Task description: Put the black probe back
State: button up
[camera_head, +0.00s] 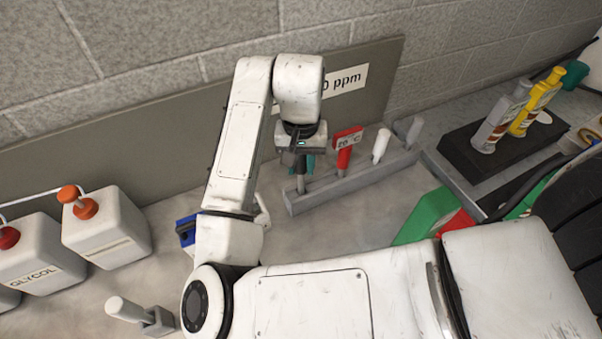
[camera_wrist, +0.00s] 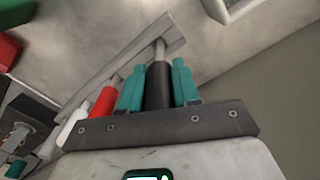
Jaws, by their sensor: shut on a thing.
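My gripper (camera_head: 305,163) points down over the left end of the grey rack (camera_head: 350,183). Its teal fingers are shut on the black probe (camera_wrist: 158,86), one finger on each side of the handle. The probe's metal shaft (camera_wrist: 160,50) points at the rack and overlaps its end in the wrist view. I cannot tell whether the tip is inside a hole or just above it. The red probe (camera_head: 346,152) with a temperature display and the white probe (camera_head: 380,146) stand in the rack to the right. My gripper partly hides the black probe in the head view.
White jugs (camera_head: 105,232) stand at the left. A white-handled tool in a small grey holder (camera_head: 157,321) stands at the front left. A grey panel (camera_head: 150,150) rises behind the rack. Bottles (camera_head: 538,103) stand on a black tray at the right.

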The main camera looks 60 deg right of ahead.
aim_at(301, 175)
jog(key=shift+f, duration=2.05)
jog(key=o, duration=1.1)
jog(key=shift+c, duration=0.2)
notch_tip(301, 175, up, 12)
jog(key=shift+r, duration=0.15)
